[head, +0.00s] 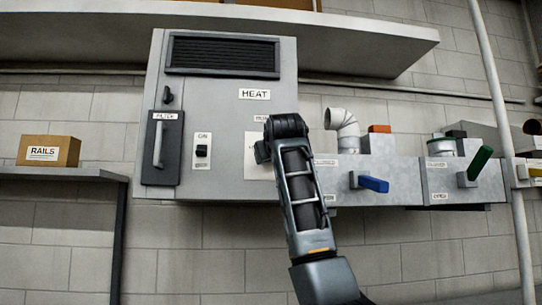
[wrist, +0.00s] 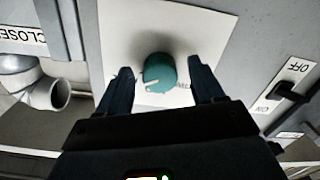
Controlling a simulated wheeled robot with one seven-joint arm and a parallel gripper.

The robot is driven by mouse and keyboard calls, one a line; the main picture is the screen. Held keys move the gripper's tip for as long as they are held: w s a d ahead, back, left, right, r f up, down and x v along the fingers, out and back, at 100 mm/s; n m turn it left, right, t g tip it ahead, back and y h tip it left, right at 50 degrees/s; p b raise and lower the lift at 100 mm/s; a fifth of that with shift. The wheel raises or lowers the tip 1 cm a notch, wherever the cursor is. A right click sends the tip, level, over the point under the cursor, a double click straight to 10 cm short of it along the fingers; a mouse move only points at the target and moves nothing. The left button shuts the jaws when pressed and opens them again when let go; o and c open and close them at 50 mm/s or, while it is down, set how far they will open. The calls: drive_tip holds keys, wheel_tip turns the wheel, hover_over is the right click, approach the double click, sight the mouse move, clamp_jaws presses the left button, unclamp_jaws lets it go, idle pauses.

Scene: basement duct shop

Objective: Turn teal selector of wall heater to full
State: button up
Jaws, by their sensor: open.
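The wall heater (head: 230,110) is a grey box with a black grille and a HEAT label. Its teal selector (wrist: 160,72) is a round knob on a white plate (wrist: 118,28) in the wrist view. A white mark sits on the knob's lower left, and partly hidden lettering shows at its lower right. My gripper (wrist: 160,66) is open, with one dark finger on each side of the knob and a gap to each. Whether the fingertips reach around the knob in depth is unclear. In the head view my arm hides the knob.
An ON/OFF switch (head: 201,151) and a dark filter door with handle (head: 158,144) are left of the plate. Right of the heater, duct boxes carry a blue lever (head: 374,184) and a green lever (head: 480,162). A shelf (head: 370,45) overhangs above.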

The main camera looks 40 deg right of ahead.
drive_tip(key=b+v, duration=0.2)
drive_tip(key=v, duration=0.6)
drive_tip(key=shift+w, duration=0.1)
idle(0.5)
